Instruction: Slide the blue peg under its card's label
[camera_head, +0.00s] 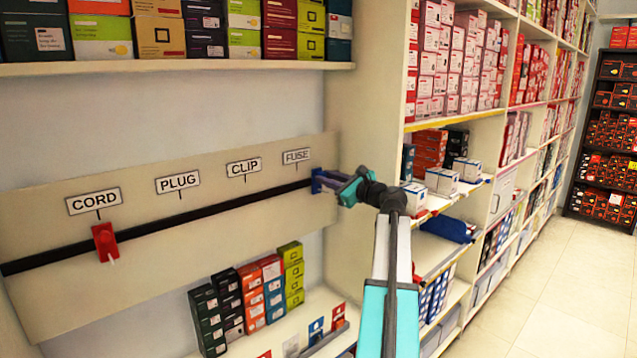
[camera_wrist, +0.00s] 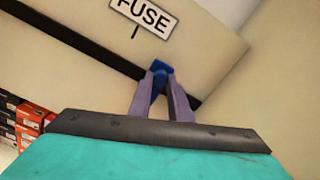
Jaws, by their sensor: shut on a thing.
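The blue peg (camera_head: 317,182) sits on the black rail (camera_head: 210,211) near its right end, a little right of the FUSE label's (camera_head: 296,156) tick. My gripper (camera_head: 325,181) is shut on the peg; in the wrist view its two fingers (camera_wrist: 160,78) clasp the blue peg (camera_wrist: 161,67). The CLIP label (camera_head: 244,168), PLUG label (camera_head: 178,183) and CORD label (camera_head: 94,201) follow leftward above the rail. Small coloured cards stand on the shelf below, including a blue card (camera_head: 316,327); their print is too small to read.
A red peg (camera_head: 105,242) is on the rail below CORD. The rail between the two pegs is clear. Stacked boxes (camera_head: 250,297) stand on the shelf below the board.

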